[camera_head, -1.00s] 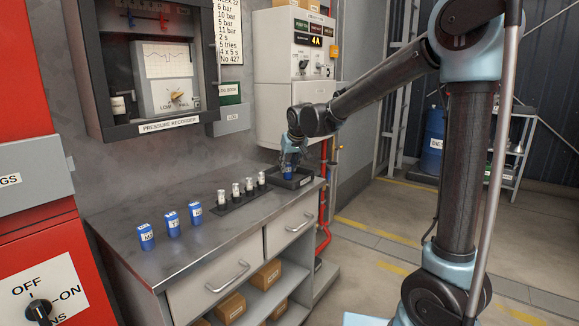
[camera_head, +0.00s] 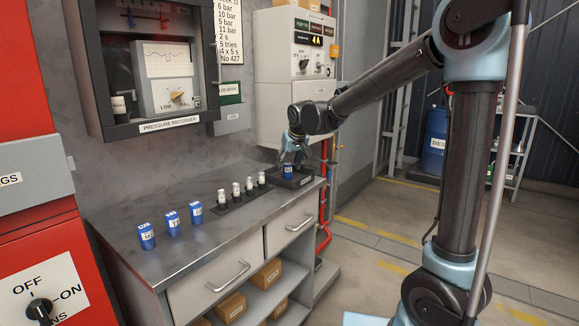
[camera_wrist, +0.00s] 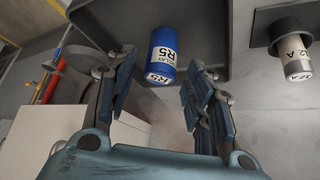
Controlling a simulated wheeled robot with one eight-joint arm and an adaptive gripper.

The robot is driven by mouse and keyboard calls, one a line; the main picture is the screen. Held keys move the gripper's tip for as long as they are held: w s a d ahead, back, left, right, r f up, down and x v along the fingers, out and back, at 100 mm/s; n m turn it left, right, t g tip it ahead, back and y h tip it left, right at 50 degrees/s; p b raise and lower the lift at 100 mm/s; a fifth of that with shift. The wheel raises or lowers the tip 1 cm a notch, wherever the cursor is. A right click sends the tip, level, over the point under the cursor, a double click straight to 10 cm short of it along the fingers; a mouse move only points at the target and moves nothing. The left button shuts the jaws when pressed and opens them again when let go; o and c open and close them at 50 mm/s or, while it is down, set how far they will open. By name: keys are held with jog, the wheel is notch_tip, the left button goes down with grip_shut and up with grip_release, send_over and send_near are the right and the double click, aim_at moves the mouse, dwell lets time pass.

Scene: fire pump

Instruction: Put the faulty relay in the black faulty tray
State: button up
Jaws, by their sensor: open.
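A blue relay (camera_head: 288,170) stands in the black tray (camera_head: 305,182) at the far right end of the bench. In the wrist view the relay (camera_wrist: 163,55), with a white R5 label, sits against the dark tray floor (camera_wrist: 205,25). My gripper (camera_head: 293,158) is just above the tray. In the wrist view its fingers (camera_wrist: 155,85) are spread wide on either side of the relay, with clear gaps and no contact. Three more blue relays (camera_head: 172,223) stand in a row at the front left of the bench.
A dark rack (camera_head: 243,200) with several white cylindrical fuses stands left of the tray; one fuse (camera_wrist: 297,65) shows in the wrist view. The pressure recorder (camera_head: 160,75) and a white control box (camera_head: 295,80) are on the wall behind. The bench's front middle is clear.

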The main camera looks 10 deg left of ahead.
jog(key=v, duration=1.1)
jog(key=s+d+f+m+h, duration=0.1)
jog(key=s+d+f, duration=0.1)
jog(key=d, duration=0.7)
jog(key=s+d+f+m+g+h, duration=0.1)
jog(key=s+d+f, duration=0.2)
jog(key=d, duration=0.5)
jog(key=s+d+f+m, duration=0.1)
jog(key=s+d+f, duration=0.1)
jog(key=d, duration=0.7)
jog(key=s+d+f+m+g+h, duration=0.1)
jog(key=s+d+f+m+g, duration=0.1)
jog(key=s+d+f, duration=1.4)
jog(key=s+m, duration=0.1)
jog(key=s, duration=0.2)
jog(key=shift+m+h, duration=0.3)
